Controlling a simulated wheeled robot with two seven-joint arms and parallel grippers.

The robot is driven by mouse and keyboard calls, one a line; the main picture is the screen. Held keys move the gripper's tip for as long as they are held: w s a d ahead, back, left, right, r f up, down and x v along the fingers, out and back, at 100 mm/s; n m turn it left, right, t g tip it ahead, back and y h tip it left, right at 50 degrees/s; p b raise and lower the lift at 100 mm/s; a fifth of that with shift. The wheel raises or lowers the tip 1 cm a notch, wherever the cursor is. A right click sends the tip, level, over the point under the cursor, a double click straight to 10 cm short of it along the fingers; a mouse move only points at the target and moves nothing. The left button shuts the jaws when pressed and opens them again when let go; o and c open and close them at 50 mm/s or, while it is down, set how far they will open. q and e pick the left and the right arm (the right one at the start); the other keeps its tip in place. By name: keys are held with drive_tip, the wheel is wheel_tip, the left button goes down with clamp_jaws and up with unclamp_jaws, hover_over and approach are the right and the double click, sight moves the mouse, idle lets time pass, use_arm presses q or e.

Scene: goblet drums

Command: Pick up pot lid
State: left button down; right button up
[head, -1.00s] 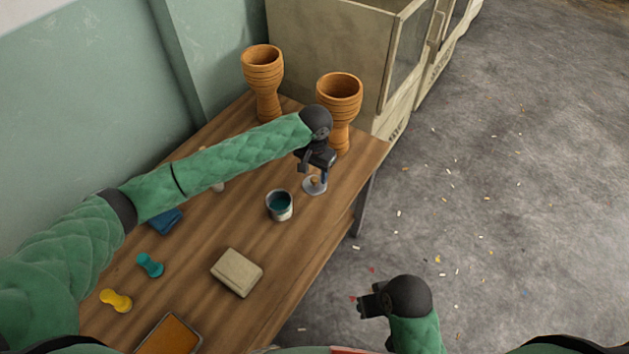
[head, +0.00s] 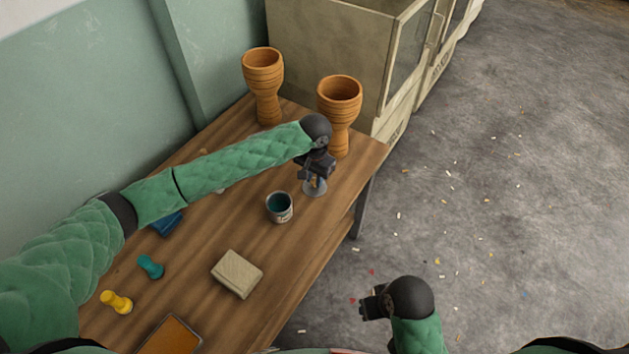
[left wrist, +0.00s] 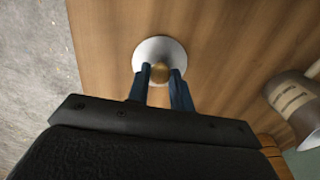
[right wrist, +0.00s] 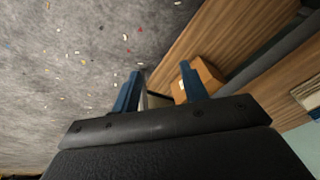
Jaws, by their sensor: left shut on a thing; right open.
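In the left wrist view the lid (left wrist: 150,51) is white-grey with a golden-brown knob (left wrist: 160,72). My left gripper (head: 316,178) is directly above the lid, and its blue fingers (left wrist: 162,80) are closed on the knob from both sides. The lid appears to rest on the wood. My right gripper (head: 368,306) is open and empty, off the table's front edge over the floor; its spread fingers show in the right wrist view (right wrist: 160,84).
The pot (head: 279,207) stands just left of the lid. Two wooden goblet drums (head: 264,78) (head: 339,98) stand at the back. A beige block (head: 237,273), yellow (head: 116,302) and teal (head: 150,267) pieces and a blue item (head: 167,223) lie nearer. A cabinet (head: 330,45) stands behind.

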use_arm(q)
drive_tip(key=r, duration=0.3)
drive_tip(key=d+r+b, duration=0.1)
drive_tip(key=shift+s+d+r, duration=0.1)
drive_tip(key=shift+s+r, duration=0.1)
drive_tip(key=shift+s, duration=0.05)
drive_tip(key=s+d+r+b, duration=0.1)
drive_tip(key=s+d+r, duration=0.4)
drive_tip(key=d, duration=0.4)
drive_tip(key=shift+r, duration=0.75)
use_arm(e)
drive_tip(key=shift+t+y, duration=0.5)
drive_tip(key=a+f, duration=0.1)
drive_tip(key=w+a+f, duration=0.1)
drive_tip(key=a+f, duration=0.1)
drive_tip(key=f, duration=0.1)
drive_tip(key=shift+w+a, duration=0.25)
use_arm(q)
drive_tip(key=shift+r+p, duration=1.1)
drive_tip(key=shift+p, duration=0.1)
use_arm(e)
drive_tip(key=shift+r, duration=1.5)
